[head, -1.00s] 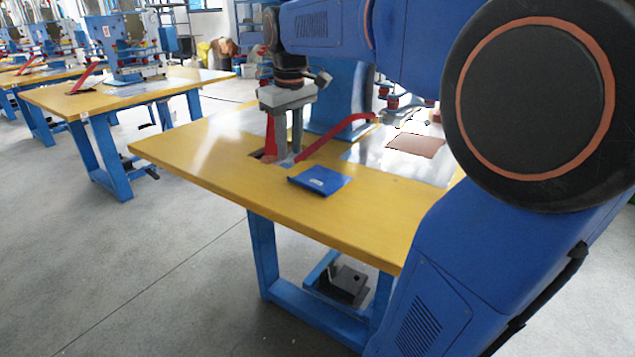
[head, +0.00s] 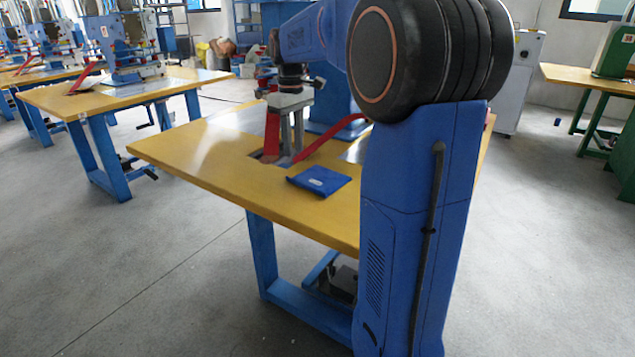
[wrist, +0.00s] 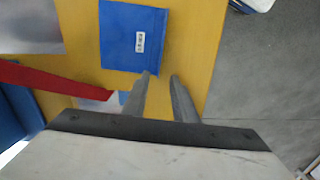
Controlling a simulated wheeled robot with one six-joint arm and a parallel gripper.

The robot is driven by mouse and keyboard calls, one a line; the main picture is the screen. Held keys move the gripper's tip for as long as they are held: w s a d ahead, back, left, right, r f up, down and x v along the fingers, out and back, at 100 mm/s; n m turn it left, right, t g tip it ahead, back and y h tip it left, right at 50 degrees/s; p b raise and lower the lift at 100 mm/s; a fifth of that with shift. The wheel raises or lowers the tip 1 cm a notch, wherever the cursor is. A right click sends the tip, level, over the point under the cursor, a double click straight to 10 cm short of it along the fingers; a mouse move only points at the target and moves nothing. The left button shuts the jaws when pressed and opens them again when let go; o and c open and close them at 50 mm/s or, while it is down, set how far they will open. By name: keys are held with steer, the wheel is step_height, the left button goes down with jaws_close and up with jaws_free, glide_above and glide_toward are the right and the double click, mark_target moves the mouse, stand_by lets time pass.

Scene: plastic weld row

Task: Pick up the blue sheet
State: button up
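The blue sheet (head: 319,181) lies flat on the yellow table (head: 215,172) near its front edge. It also shows in the wrist view (wrist: 122,38), with a small white label on it. My gripper (head: 293,152) points down above the table, behind and a little left of the sheet in the head view. In the wrist view my gripper (wrist: 161,76) has its two fingers apart with nothing seen between them. The left fingertip appears at the sheet's edge; I cannot tell whether it touches.
A red bar (head: 332,138) slants over the table beside my gripper, and it also shows in the wrist view (wrist: 50,80). Another yellow table (head: 120,97) with a blue machine stands at the left. Grey floor in front is clear.

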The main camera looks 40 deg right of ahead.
steer(key=f, duration=1)
steer(key=shift+w+f, duration=0.15)
steer(key=shift+w, duration=0.1)
jaws_close()
